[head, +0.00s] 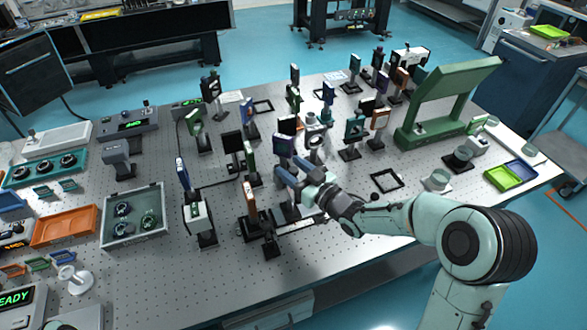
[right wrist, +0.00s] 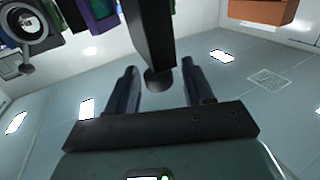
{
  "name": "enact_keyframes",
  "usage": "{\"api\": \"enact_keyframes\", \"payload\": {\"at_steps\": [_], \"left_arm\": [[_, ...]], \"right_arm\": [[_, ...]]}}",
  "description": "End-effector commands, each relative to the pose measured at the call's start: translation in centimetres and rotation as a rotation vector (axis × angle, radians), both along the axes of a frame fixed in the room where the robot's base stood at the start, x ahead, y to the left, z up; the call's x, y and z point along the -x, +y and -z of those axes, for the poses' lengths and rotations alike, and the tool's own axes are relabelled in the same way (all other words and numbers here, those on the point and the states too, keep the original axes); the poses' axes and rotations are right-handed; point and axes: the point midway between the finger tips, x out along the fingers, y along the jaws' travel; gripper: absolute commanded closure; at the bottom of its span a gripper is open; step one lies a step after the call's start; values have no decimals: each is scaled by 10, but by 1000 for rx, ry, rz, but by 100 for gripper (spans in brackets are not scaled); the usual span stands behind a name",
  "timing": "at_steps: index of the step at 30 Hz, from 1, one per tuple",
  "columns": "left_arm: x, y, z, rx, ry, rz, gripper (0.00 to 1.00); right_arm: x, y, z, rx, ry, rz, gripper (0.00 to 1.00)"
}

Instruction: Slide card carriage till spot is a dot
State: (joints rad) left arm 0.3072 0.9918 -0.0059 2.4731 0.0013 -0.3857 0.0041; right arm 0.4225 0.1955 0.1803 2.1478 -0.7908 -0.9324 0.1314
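My right gripper (head: 286,176) is over the middle of the optical table, its fingers pointing left among the upright optics. The right wrist view shows its two fingers (right wrist: 160,73) apart, with a dark upright piece (right wrist: 152,35) ending in a round knob (right wrist: 158,80) between or just beyond them. I cannot tell whether they touch it. A low rail (head: 295,226) lies just in front of the gripper, with a dark block (head: 286,213) at it. I cannot tell for sure which part is the card carriage, and no light spot is clear.
Several posts with mounted optics crowd the table around the gripper, including a blue-purple plate (head: 283,145) and an orange-edged plate (head: 250,195). A large green frame (head: 440,100) stands at the right. A grey tray (head: 106,236) is at the left. Bare perforated tabletop (head: 165,285) lies front left.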

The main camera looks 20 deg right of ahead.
Motion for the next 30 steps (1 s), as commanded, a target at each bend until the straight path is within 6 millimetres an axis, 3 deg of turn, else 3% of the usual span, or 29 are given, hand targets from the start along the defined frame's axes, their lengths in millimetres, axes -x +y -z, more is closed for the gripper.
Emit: {"api": "enact_keyframes", "payload": {"at_steps": [1,4,5,9,16,24,25,26,27,30], "left_arm": [[0,0,0,0,0,0,100],[0,0,0,0,0,0,100],[0,0,0,0,0,0,100],[0,0,1,0,1,0,100],[4,0,7,-1,5,0,100],[4,0,6,0,4,0,100],[4,0,6,0,4,0,100],[4,0,6,0,4,0,100],[4,0,6,0,4,0,100],[4,0,6,0,4,0,100]], "right_arm": [[0,0,0,0,0,0,62],[0,0,0,0,0,0,94],[0,0,0,0,0,0,100],[0,-3,0,1,-1,2,100],[2,-35,0,1,-3,7,100],[3,-33,0,-1,0,-2,100],[3,-33,0,-1,0,-2,63],[3,-33,0,-1,0,-2,53],[3,-33,0,-1,0,-2,48],[3,-33,0,-1,0,-1,48]]}}
